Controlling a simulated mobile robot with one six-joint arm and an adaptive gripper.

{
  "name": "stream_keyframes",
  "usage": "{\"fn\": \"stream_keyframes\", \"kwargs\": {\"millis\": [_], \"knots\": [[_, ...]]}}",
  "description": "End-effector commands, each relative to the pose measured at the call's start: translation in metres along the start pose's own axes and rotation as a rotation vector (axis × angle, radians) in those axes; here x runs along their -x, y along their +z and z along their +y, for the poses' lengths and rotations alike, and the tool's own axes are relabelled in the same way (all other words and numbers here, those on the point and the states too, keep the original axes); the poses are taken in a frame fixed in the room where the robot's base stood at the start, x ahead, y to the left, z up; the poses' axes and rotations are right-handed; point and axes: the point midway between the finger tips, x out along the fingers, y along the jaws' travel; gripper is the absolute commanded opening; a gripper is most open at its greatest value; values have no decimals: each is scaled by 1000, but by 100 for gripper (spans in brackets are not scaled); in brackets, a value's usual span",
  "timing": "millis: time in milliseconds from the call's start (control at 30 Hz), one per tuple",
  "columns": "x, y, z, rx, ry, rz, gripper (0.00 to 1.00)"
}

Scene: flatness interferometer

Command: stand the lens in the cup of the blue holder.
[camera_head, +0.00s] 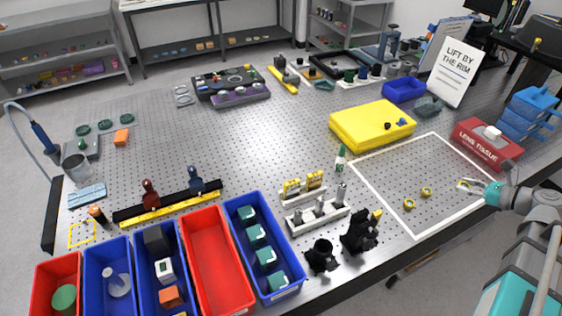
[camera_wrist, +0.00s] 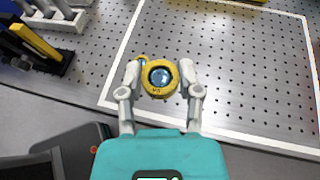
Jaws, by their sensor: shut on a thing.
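The lens (camera_wrist: 160,78) is a yellow ring with blue glass, held between the fingertips of my gripper (camera_wrist: 160,76). In the head view my gripper (camera_head: 476,188) is at the right, by the white-outlined area, with the yellow ring (camera_head: 465,185) at its tips. I cannot tell how far the ring is above the table. The blue holder (camera_head: 194,181) stands on a black and yellow rail (camera_head: 168,204) at the left, far from my gripper. A dark red holder (camera_head: 150,194) stands on the same rail, left of it. The blue holder's cup is too small to make out.
Two more yellow rings (camera_head: 408,203) (camera_head: 427,192) lie inside the white outline (camera_head: 378,204). Black mounts (camera_head: 359,232) and a white rack (camera_head: 318,216) stand near the front edge. Red and blue bins (camera_head: 213,262) line the front left. A yellow case (camera_head: 372,123) lies behind the outline.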

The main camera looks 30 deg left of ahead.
Motion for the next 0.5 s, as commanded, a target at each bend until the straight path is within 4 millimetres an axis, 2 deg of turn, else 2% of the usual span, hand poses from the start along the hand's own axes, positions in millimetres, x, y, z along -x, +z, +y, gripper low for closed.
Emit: {"fn": "stream_keyframes", "kwargs": {"millis": [500], "knots": [[32, 77, 0, 0, 0, 0, 9]]}}
